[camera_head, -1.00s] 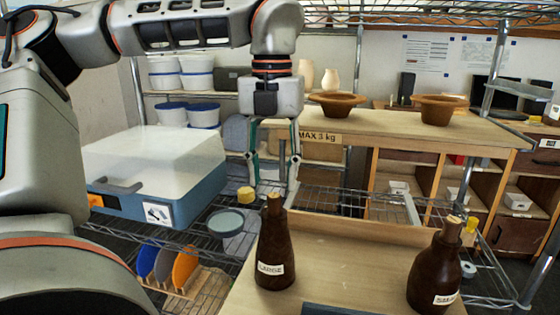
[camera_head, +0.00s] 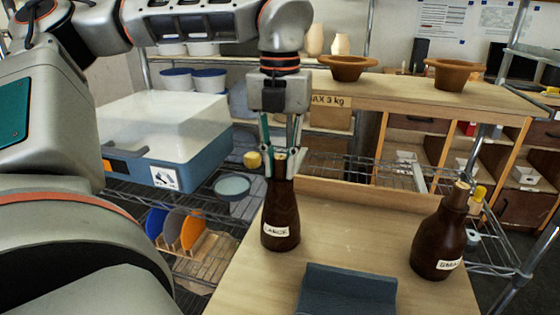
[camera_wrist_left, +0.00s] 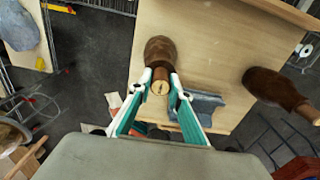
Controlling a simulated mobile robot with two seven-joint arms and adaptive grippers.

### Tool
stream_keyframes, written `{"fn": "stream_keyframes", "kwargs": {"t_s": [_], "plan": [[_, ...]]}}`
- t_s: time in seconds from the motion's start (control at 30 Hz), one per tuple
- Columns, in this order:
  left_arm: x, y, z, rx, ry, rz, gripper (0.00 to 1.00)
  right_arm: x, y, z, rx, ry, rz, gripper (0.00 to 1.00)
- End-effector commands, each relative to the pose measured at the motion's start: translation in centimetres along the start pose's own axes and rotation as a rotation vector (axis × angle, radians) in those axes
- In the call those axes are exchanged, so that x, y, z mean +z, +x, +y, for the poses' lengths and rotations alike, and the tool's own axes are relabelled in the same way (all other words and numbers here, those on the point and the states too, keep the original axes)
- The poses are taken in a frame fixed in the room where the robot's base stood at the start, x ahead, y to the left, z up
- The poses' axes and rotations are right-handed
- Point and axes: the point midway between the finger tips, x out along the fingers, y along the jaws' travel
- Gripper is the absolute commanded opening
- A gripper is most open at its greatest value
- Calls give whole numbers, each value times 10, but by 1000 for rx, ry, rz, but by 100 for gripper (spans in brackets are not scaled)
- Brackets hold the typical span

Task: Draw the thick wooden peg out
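A dark brown bottle-shaped lamp body labelled LARGE (camera_head: 281,213) stands upright on the wooden board at the centre. A wooden peg (camera_wrist_left: 159,88) sticks out of its neck; in the head view the fingers partly hide it. My left gripper (camera_head: 282,160) points down over this neck, its two fingers on either side of the peg. In the wrist view, the left gripper's fingertips (camera_wrist_left: 161,80) are apart with the peg between them, and a small gap seems to show on the right. A second brown body labelled SMALL (camera_head: 436,240) stands to the right with its own peg (camera_head: 460,195). My right gripper is out of view.
A dark blue-grey block (camera_head: 347,292) lies on the board (camera_head: 350,235) right of the large body. A blue-and-white box (camera_head: 170,135) and a rack of coloured discs (camera_head: 180,232) are at left. Two brown bowls (camera_head: 347,68) sit on the shelf behind.

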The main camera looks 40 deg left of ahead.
Motion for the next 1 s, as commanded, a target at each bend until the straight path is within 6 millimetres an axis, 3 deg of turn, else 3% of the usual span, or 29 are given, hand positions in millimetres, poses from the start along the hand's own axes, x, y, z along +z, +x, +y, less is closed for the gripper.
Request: {"fn": "stream_keyframes", "kwargs": {"t_s": [0.03, 0.07, 0.1, 0.13, 0.43, 1.0], "plan": [[0, 0, 0, 0, 0, 0, 0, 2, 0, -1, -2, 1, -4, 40], [0, 0, 0, 0, 0, 0, 11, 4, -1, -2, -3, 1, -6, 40], [0, 0, 0, 0, 0, 0, 0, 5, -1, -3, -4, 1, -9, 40], [0, 0, 0, 0, 0, 0, 0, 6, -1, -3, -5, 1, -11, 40], [0, -2, 0, 0, 0, -1, 0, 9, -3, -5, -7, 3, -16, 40], [0, -12, 0, 0, -1, -1, 0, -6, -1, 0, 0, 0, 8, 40]]}}
